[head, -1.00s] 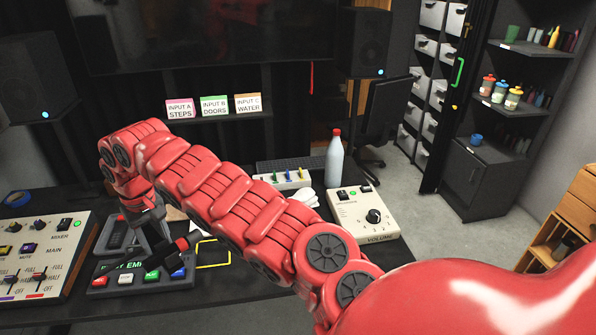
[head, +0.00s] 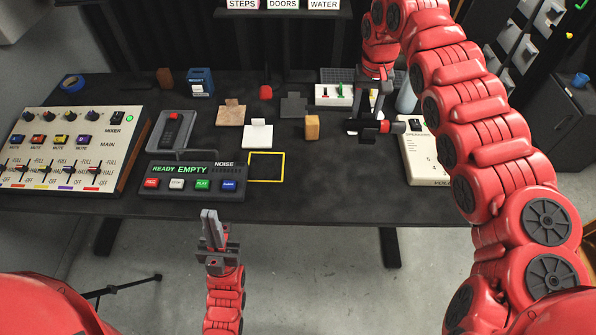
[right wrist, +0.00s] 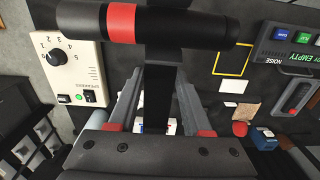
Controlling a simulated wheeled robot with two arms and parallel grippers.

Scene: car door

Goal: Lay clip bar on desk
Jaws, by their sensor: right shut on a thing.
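The clip bar (head: 367,126) is a dark bar with a red band, held crosswise below my right gripper (head: 376,104). It hangs over the right part of the black desk (head: 340,190), beside the cream volume box. In the right wrist view the clip bar (right wrist: 190,24) lies across the top, and its dark stem runs between the fingers of my right gripper (right wrist: 158,90). I cannot tell whether the bar touches the desk. My left gripper (head: 209,217) looks shut and empty, in front of the desk's front edge.
The cream volume box (head: 426,155) is right of the bar. A wooden block (head: 312,127), white card stand (head: 258,134) and yellow outline (head: 266,167) are to the left. A button panel (head: 192,177) and mixer (head: 70,148) stand further left. The desk's front middle is clear.

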